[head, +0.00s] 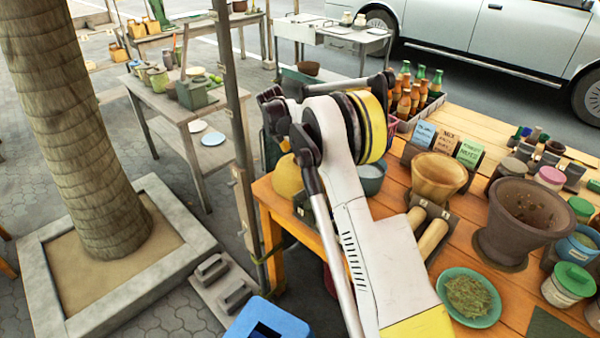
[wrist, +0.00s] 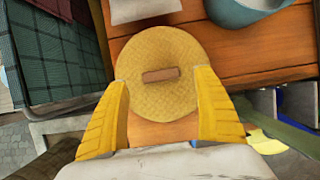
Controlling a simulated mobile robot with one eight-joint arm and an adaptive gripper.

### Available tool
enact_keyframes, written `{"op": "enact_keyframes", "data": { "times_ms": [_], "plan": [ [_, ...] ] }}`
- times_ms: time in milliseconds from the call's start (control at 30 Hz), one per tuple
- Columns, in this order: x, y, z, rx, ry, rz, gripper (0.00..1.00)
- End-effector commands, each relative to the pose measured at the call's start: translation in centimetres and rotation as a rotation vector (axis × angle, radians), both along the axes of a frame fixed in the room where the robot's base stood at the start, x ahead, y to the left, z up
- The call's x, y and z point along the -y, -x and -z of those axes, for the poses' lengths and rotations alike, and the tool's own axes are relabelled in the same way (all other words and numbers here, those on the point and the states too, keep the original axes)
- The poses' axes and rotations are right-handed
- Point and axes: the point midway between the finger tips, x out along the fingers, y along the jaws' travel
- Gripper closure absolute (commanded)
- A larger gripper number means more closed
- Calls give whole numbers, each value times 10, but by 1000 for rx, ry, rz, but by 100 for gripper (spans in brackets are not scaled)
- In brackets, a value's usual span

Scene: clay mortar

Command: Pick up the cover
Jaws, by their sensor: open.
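The cover (wrist: 157,52) is a round, yellow woven disc with a short brown bar handle (wrist: 160,75) on top. In the wrist view it lies at the edge of the orange wooden table (wrist: 160,134). My gripper (wrist: 163,95) is open, with its two yellow fingers on either side of the cover's near part and the handle between and just beyond the tips. I cannot tell whether the fingers touch the cover. In the head view a yellow rounded thing (head: 287,177), perhaps the cover, shows left of my arm. My gripper is hidden there.
A grey-blue bowl (wrist: 245,8) stands beyond the cover at right, and a pale block (wrist: 145,8) at the top. Green checked cloth (wrist: 62,60) is at left. A clay mortar (head: 522,215), wooden bowl (head: 438,178) and green plate (head: 468,296) crowd the table.

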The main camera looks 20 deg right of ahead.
Motion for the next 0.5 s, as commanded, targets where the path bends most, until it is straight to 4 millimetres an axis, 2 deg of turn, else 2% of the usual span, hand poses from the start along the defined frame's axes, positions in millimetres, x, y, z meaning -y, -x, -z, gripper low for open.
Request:
{"op": "enact_keyframes", "data": {
  "times_ms": [33,200,433,467,500],
  "plan": [
    [4,0,12,0,0,1,21],
    [14,-3,34,0,0,1,21],
    [15,-4,34,0,0,1,21],
    [14,-4,34,0,0,1,26],
    [14,-4,34,0,0,1,38]
  ]
}}
